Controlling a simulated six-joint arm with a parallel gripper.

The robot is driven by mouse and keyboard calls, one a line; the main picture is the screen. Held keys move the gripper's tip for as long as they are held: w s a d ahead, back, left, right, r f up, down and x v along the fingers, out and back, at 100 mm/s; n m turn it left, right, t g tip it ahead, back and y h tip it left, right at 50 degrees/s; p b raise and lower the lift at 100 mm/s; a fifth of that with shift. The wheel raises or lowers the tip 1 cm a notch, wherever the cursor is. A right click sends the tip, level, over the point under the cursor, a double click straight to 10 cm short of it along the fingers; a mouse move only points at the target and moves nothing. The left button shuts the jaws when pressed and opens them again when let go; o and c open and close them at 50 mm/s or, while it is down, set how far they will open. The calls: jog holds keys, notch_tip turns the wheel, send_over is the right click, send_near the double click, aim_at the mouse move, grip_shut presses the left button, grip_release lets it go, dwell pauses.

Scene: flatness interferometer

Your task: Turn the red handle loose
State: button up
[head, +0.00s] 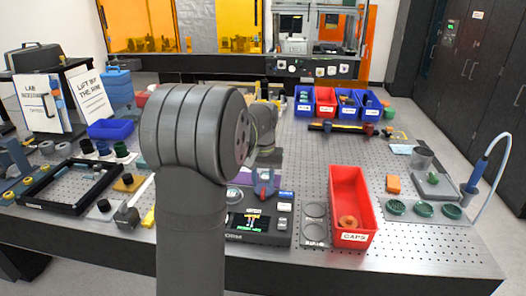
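A small red part (264,190), perhaps the red handle, shows with some blue around it just behind the black instrument (258,225) at the middle of the bench. It is too small to tell how it is turned or fastened. My arm rises large in front and hides much of the area to its left. Its far end (263,130) reaches down above and behind the instrument, over the red part. My gripper's fingers cannot be made out there, nor whether they touch the red part.
A red bin (350,208) labelled CAPS stands right of the instrument, with an orange ring inside. Several blue and red bins stand at the back. A dark rail (345,129) lies before them. A black frame (65,187) lies at left. Bare perforated bench (430,245) shows at front right.

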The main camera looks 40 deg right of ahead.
aim_at(263, 191)
notch_tip(263, 191, up, 14)
dwell(0.3)
dwell(0.4)
notch_tip(263, 191, down, 17)
jog(key=shift+f, duration=0.15)
dwell(0.5)
